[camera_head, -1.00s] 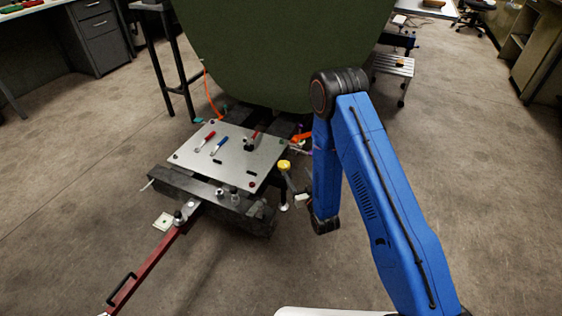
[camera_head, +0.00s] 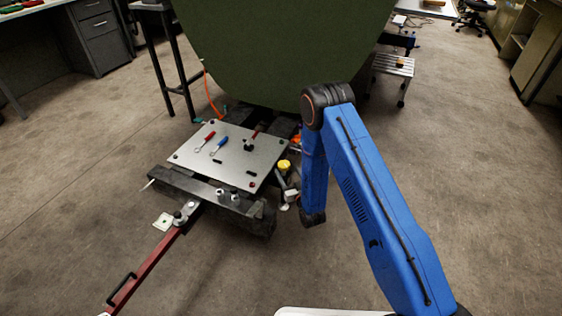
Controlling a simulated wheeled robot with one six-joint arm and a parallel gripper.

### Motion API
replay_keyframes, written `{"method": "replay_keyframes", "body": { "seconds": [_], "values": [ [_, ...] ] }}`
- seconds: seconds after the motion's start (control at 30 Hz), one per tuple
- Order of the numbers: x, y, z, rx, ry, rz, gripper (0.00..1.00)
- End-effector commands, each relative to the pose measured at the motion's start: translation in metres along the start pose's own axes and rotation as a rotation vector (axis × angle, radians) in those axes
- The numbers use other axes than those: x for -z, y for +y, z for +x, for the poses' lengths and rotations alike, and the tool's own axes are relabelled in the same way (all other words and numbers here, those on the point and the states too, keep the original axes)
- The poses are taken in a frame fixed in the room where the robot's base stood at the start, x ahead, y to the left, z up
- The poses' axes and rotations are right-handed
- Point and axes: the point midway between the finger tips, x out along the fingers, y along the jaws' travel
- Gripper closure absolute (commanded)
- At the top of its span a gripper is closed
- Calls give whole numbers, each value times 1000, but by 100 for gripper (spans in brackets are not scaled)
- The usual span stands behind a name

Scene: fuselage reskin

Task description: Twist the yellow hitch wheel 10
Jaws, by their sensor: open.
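The yellow hitch wheel (camera_head: 284,166) is a small round knob at the right side of the hitch, just past the right edge of the metal plate. A pale foot shows on the floor below it. My gripper (camera_head: 280,180) is small and dark in this view, at the end of my blue arm, just below the wheel in the picture. It is open, with nothing seen between its fingers. Whether it touches the wheel I cannot tell. My wrist stands to the right of the wheel and partly hides what lies behind it.
The metal plate (camera_head: 232,152) carries a red-handled tool (camera_head: 206,140) and a blue-handled tool (camera_head: 219,145). A dark beam (camera_head: 205,200) and a red tow bar (camera_head: 148,267) lie in front. The green fuselage (camera_head: 285,50) stands behind.

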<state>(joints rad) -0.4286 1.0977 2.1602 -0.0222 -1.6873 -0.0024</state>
Motion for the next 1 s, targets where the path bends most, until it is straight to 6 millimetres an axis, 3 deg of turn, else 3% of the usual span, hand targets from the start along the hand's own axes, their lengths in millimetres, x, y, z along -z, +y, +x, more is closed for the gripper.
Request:
{"method": "replay_keyframes", "body": {
  "seconds": [0.2,0.43,0.63,0.93,1.0],
  "values": [
    [0,0,39,0,2,0,37],
    [0,0,71,0,2,0,37],
    [0,0,83,0,0,0,37],
    [0,0,84,0,0,0,37],
    [0,0,84,0,0,0,54]
  ]
}}
